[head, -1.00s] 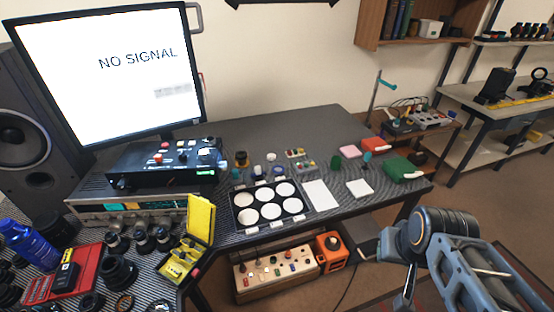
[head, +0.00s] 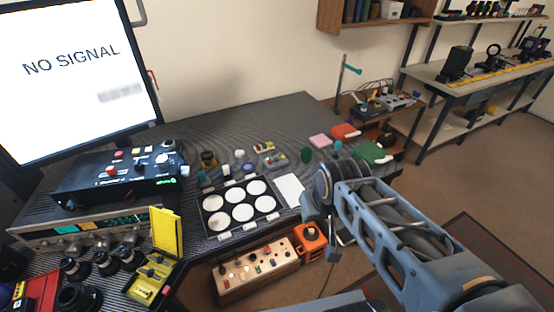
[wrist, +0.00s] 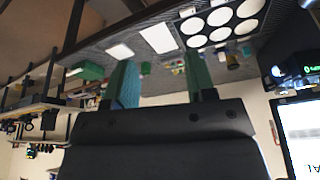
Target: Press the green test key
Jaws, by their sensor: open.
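A black control box (head: 118,176) stands on a grey instrument at the left of the bench, with a red button, white knobs and a small green-lit spot (head: 172,182) at its right front edge. I cannot tell whether this spot is the green test key. A green glow on a dark box (wrist: 311,69) shows at the right of the wrist view. My gripper (wrist: 160,78) is open and empty, its two teal fingers apart. It is in the air, apart from the box. In the head view my arm reaches in from the lower right; the fingers are not clear there.
A black tray of white discs (head: 238,232) lies mid-bench, with small parts behind it. A yellow case (head: 165,232) and lens barrels (head: 75,268) stand front left. A low button panel (head: 256,270) and an orange box (head: 311,240) are below the bench. The bench's rear middle is clear.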

